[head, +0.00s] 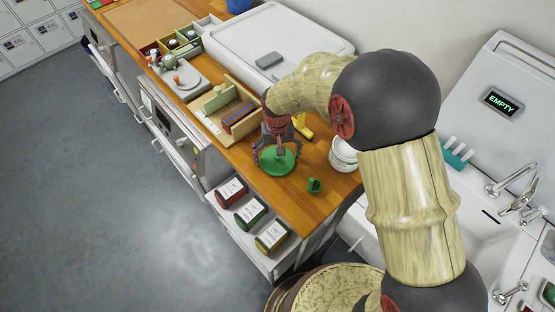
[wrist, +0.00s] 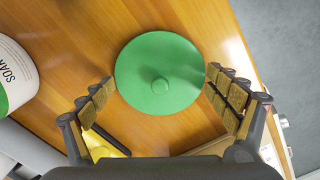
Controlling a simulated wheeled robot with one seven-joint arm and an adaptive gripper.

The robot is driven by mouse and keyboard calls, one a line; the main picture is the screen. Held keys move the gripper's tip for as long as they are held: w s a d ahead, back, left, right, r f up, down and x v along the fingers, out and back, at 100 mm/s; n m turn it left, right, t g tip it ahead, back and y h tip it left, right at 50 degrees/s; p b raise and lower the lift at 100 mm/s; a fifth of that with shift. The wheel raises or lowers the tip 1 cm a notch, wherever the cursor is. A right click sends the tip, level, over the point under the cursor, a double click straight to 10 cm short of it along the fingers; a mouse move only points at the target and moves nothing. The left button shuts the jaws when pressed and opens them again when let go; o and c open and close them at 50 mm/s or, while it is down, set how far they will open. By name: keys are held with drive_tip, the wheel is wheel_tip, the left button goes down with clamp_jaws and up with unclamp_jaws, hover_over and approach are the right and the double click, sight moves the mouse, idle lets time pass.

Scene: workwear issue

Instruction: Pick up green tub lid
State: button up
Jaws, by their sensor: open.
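The green tub lid (head: 276,162) is a round disc lying flat on the wooden counter. In the wrist view my gripper (wrist: 158,92) is open, with one finger on either side of the lid's near part. Nothing is between the fingers but the lid below; I cannot tell whether they touch it.
A white tub (head: 343,156) marked "SOAK" stands to the right, seen at left in the wrist view (wrist: 14,75). A small green item (head: 314,186) lies near the counter's (head: 296,205) edge. A yellow object (head: 303,126) and a wooden tray (head: 208,123) are behind my gripper.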

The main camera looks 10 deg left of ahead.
drive_tip(key=shift+s, duration=0.1)
drive_tip(key=c, duration=0.9)
drive_tip(key=shift+f, duration=0.1)
drive_tip(key=shift+s+d+f, duration=0.1)
drive_tip(key=shift+c, duration=0.2)
